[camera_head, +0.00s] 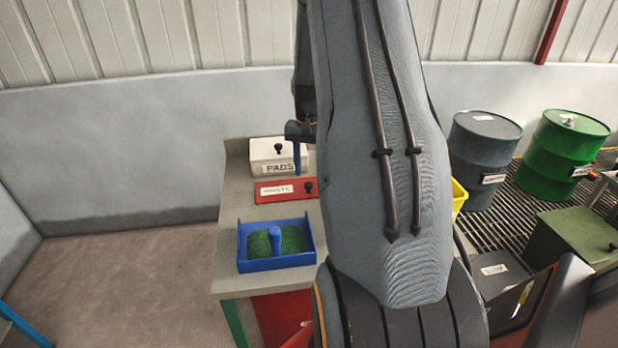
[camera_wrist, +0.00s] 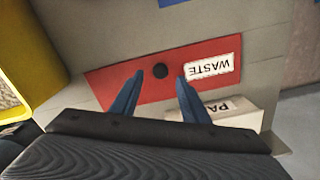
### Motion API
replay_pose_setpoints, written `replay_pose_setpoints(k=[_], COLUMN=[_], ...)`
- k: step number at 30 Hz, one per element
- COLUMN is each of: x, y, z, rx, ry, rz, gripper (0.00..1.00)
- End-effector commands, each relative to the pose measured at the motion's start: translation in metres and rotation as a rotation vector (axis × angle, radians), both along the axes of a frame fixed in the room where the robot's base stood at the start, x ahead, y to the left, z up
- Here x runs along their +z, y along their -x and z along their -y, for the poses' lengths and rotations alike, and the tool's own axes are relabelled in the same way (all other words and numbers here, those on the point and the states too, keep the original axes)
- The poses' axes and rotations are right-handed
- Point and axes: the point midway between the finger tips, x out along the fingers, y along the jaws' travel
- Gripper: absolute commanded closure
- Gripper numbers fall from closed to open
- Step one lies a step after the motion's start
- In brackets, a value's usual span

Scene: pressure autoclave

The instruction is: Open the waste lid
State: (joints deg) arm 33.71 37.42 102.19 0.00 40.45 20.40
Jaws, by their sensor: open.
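The waste lid is a flat red panel (camera_head: 269,192) with a white label and a black knob (camera_head: 308,187), set in the grey bench top. In the wrist view the red lid (camera_wrist: 108,84) lies under my gripper, with its black knob (camera_wrist: 160,71) and the WASTE label (camera_wrist: 209,68). My gripper (camera_wrist: 158,76) is open, its two blue fingers on either side of the knob in the picture. I cannot tell the height gap between fingertips and knob. In the head view one blue finger (camera_head: 297,158) shows above the bench, by the PADS box; my arm hides much of the right side.
The white PADS box (camera_head: 265,158) with a black knob stands behind the lid. A blue tray (camera_head: 277,262) with green granules and a blue handle sits in front. A yellow bin (camera_head: 458,197) is at the right. Grey (camera_head: 483,160) and green (camera_head: 562,155) drums stand farther right.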

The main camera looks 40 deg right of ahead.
Motion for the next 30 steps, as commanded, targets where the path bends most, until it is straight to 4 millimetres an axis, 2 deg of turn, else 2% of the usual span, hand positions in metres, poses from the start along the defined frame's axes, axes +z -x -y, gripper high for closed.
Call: replay_pose_setpoints(k=[3,9,20,27,30], x=[-0.018,-0.037,-0.042,-0.042,-0.041], y=[0.001,0.0,0.0,0.0,0.0], z=[-0.001,-0.001,-0.001,-0.001,-0.001], rx=[0.001,0.001,0.002,0.002,0.002], ry=[-0.002,-0.001,0.001,0.001,0.001], rz=[-0.003,-0.001,0.001,0.001,0.001], gripper=[0.58,0.58,0.58,0.99,1.0])
